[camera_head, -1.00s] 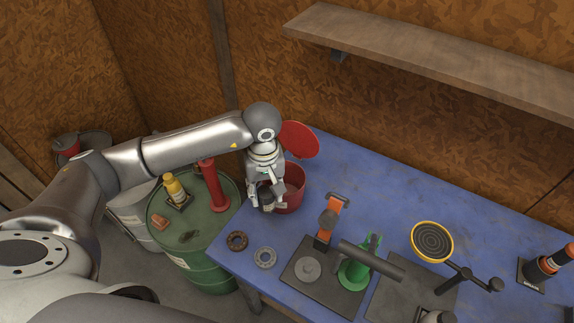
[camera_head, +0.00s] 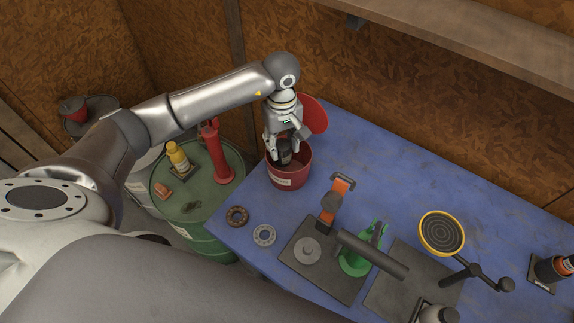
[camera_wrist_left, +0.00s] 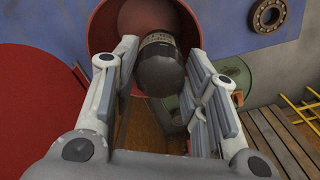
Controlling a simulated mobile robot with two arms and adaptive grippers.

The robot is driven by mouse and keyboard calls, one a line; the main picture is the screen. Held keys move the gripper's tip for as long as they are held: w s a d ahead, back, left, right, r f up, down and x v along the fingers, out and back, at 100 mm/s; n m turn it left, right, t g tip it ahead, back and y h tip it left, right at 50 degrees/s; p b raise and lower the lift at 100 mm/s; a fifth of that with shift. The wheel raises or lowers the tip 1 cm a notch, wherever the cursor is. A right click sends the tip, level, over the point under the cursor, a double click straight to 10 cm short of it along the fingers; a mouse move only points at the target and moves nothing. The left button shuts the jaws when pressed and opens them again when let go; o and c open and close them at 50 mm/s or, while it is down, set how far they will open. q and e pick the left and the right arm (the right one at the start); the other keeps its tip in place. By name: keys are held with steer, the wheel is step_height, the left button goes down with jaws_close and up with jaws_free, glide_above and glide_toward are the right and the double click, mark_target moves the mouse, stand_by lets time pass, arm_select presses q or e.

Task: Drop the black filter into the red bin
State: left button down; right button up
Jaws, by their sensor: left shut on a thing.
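The black filter (camera_head: 285,153) is held by my left gripper (camera_head: 283,146) over the mouth of the red bin. In the left wrist view the black filter (camera_wrist_left: 159,65) sits between the two fingers of my left gripper (camera_wrist_left: 160,70), with the bin behind it. The red bin (camera_head: 288,179) stands on the blue table near its left corner, its round red lid (camera_head: 312,116) open behind it. The bin's rim also shows in the left wrist view (camera_wrist_left: 101,40). My right gripper is not seen.
A green drum (camera_head: 215,235) with a red cylinder (camera_head: 217,155) and a yellow bottle (camera_head: 178,157) stands left of the blue table (camera_head: 360,160). Two rings, one brown (camera_head: 237,215) and one grey (camera_head: 264,235), lie in front of the bin. A wooden shelf (camera_head: 470,35) hangs above.

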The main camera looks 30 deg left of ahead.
arm_select(q)
steer(key=shift+f, duration=0.2)
steer(key=c, duration=1.2)
jaws_free()
steer(key=shift+c, duration=0.2)
steer(key=o, duration=0.5)
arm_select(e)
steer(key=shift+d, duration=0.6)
arm_select(q)
steer(key=shift+r, duration=0.1)
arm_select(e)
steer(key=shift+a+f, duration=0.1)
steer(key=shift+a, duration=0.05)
arm_select(q)
steer(key=shift+r, duration=0.3)
step_height(320, 180, up, 11)
steer(key=shift+r, duration=0.15)
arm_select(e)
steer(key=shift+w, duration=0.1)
